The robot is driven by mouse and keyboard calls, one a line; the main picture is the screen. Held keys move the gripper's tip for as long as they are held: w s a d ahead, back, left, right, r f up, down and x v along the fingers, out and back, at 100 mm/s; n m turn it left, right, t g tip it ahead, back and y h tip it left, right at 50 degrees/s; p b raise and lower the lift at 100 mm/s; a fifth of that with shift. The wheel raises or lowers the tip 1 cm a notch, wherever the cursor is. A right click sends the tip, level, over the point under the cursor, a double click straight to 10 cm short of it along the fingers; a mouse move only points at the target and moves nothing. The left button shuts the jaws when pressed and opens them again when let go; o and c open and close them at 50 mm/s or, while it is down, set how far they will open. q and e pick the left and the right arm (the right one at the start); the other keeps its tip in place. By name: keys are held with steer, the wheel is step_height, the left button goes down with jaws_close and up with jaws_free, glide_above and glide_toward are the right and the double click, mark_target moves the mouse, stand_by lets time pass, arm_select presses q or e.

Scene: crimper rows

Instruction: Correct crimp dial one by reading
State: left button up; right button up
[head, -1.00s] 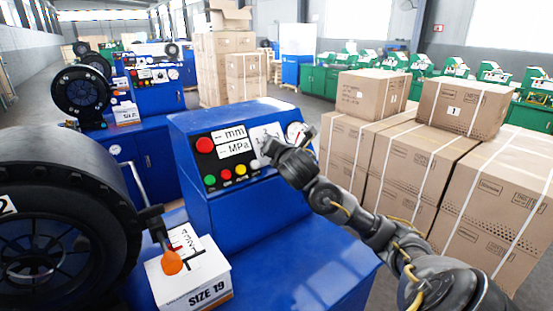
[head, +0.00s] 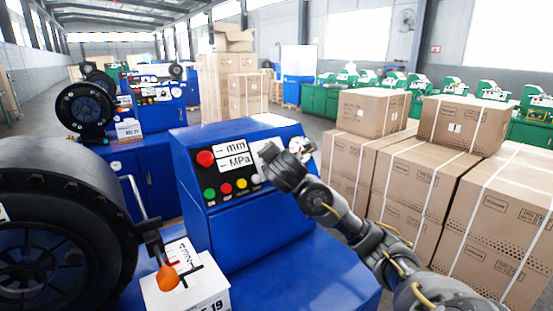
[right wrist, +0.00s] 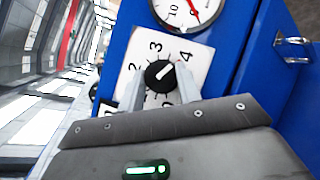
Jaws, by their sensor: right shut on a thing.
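The crimp dial is a round black knob (right wrist: 160,75) on a white plate (right wrist: 180,45) with numbers in the right wrist view. Its white mark points up and right, about toward the 4. My right gripper (right wrist: 159,88) has its fingers on either side of the knob and is shut on it. In the head view my right gripper (head: 268,154) is at the front of the blue machine's panel (head: 245,195) and hides the dial. Beside it the panel shows mm and MPa readouts (head: 235,153) with dashes only. My left gripper is not in view.
A gauge (right wrist: 188,10) with a red needle sits above the dial plate. A black crimper head (head: 75,220) and a white box (head: 190,287), with an orange-tipped lever (head: 167,277) in front of it, are at left. Stacked cartons (head: 425,185) stand close on the right.

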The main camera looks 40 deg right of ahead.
steer(key=o, duration=1)
steer(key=v, duration=1)
steer(key=shift+s+a+b, duration=0.2)
steer(key=shift+s+b, duration=0.15)
steer(key=shift+b, duration=0.05)
steer(key=shift+r, duration=0.1)
